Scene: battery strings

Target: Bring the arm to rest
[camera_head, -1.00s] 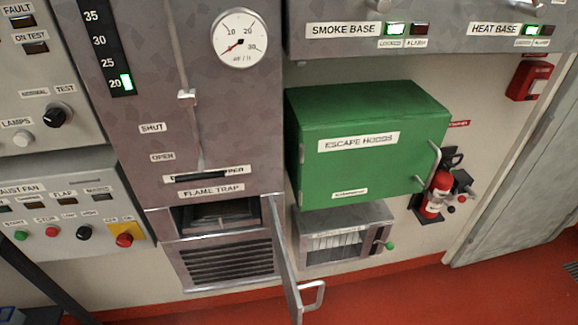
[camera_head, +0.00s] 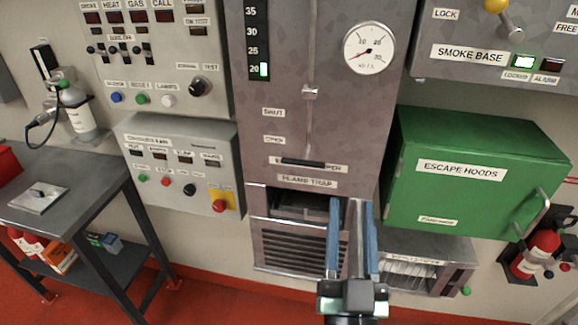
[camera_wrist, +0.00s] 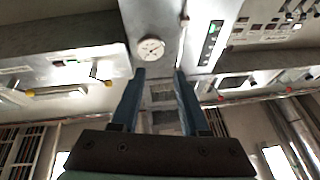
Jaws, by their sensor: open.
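My gripper (camera_head: 350,225) shows in the head view in front of the grey cabinet with the flame trap. Its two blue fingers stand apart and point up, with nothing visible between them. In the wrist view the gripper (camera_wrist: 160,85) is also open and empty, with the cabinet's gauge and lit level strip beyond it. In the head view the gripper covers part of the right side of the flame trap opening (camera_head: 300,203). I cannot tell how far the fingers are from the cabinet.
A green escape hoods box (camera_head: 470,195) hangs to the right of the gripper, above a small grey unit (camera_head: 425,245). A fire extinguisher (camera_head: 535,255) is at the far right. A dark table (camera_head: 95,170) stands at the left. Red floor (camera_head: 220,300) is open between.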

